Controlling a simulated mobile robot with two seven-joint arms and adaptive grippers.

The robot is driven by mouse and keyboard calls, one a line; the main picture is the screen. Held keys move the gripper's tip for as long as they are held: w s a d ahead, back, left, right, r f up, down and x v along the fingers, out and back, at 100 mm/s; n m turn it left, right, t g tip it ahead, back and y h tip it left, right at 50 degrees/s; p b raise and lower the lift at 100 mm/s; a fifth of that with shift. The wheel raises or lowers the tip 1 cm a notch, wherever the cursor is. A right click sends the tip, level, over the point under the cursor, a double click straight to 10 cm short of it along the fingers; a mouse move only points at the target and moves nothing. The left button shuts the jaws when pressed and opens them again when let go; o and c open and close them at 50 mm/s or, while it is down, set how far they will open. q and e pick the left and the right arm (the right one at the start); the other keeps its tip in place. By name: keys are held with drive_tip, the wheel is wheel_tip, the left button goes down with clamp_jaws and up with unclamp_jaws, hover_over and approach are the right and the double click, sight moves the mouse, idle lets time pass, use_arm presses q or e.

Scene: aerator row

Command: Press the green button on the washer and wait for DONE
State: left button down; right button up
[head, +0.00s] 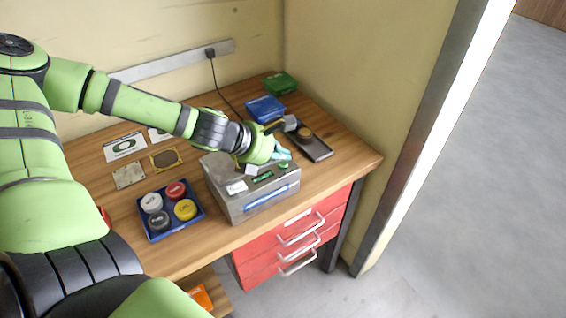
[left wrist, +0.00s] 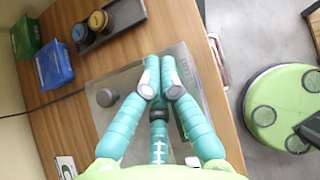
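The washer (head: 228,204) is a grey metal box near the front edge of the wooden bench, with a round grey lid on top, a small dark display with green marks (head: 262,177) and a blue strip on its front. The green button (head: 284,166) shows at the right of the display. My left gripper (head: 284,155) is over the washer's right rear, with its teal fingertips just above and behind the button; contact cannot be told. In the left wrist view its fingers (left wrist: 159,72) are drawn together over the metal top (left wrist: 118,78) with nothing between them. My right gripper is out of view.
A blue tray (head: 150,235) with several round pots stands left of the washer. A dark tray (head: 318,152), a blue box (head: 265,108) and a green box (head: 281,83) are behind and right. Red drawers (head: 265,260) hang below the bench edge.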

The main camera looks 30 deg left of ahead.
sight(281, 166)
use_arm(q)
drive_tip(key=shift+f, duration=0.15)
idle(0.8)
drive_tip(key=shift+f+b, duration=0.3)
drive_tip(key=shift+b, duration=0.2)
drive_tip(key=shift+f+b, duration=0.5)
idle(0.4)
drive_tip(key=shift+r, duration=0.1)
drive_tip(key=shift+r+p, duration=0.75)
drive_tip(key=shift+r, duration=0.1)
wheel_tip(281, 166, up, 5)
drive_tip(key=p, duration=0.4)
idle(0.5)
